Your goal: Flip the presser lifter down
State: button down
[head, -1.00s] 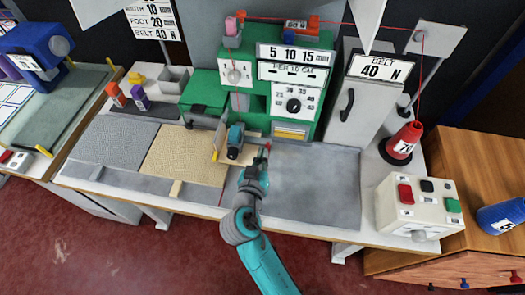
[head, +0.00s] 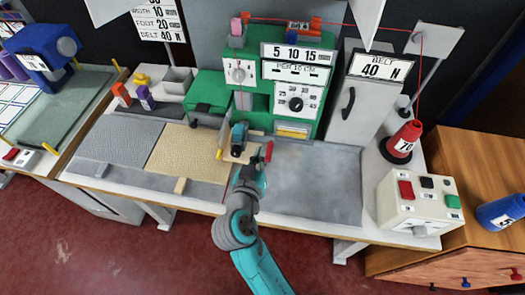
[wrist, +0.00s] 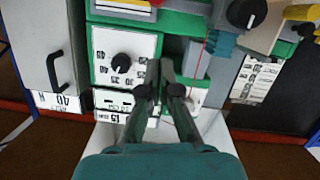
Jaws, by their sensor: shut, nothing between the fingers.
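A small red lever-like piece (head: 268,152) stands to the right of the teal-and-dark machine head (head: 238,137). It may be the presser lifter, but I cannot be sure. My gripper (head: 259,166) is close in front of and below it in the head view; contact cannot be told. In the wrist view, the fingers of my gripper (wrist: 160,68) are together and empty, pointing towards the machine's dial panel. The teal machine head (wrist: 222,45) is to their right. I cannot make out the red piece there.
The green machine (head: 210,85) stands behind, with a red thread running down its front. A grey mat (head: 320,185) lies clear at right. A red cone (head: 404,140) and a button box (head: 418,205) stand further right. A yellow knob (head: 219,154) is left of the machine head.

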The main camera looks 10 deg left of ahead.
jog(key=v, duration=0.6)
dwell(0.5)
